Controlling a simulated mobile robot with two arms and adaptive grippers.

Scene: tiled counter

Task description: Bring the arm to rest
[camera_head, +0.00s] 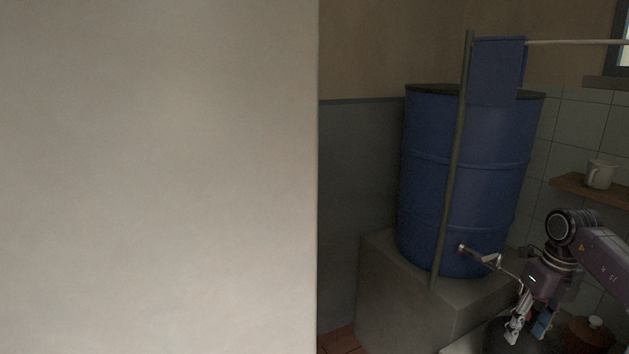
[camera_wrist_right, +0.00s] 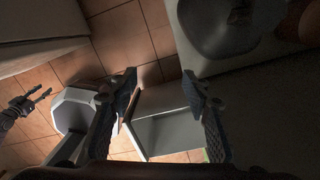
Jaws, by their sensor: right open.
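My right arm reaches in from the right edge of the head view. My right gripper (camera_head: 531,324) hangs fingers down at the lower right, above a dark round object partly hidden behind it. In the right wrist view, its two fingers (camera_wrist_right: 160,78) stand well apart with nothing held between them. At the left of that view is a small, dim gripper-like part with two prongs (camera_wrist_right: 35,97), which looks like my left gripper. My left gripper does not show in the head view.
A large pale surface (camera_head: 158,180) fills the head view's left half. A blue barrel (camera_head: 430,170) stands on a concrete block (camera_head: 390,300), with a tap (camera_head: 475,251) and a pole (camera_head: 455,150) before it. A mug (camera_head: 600,174) sits on a wooden shelf (camera_head: 585,190).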

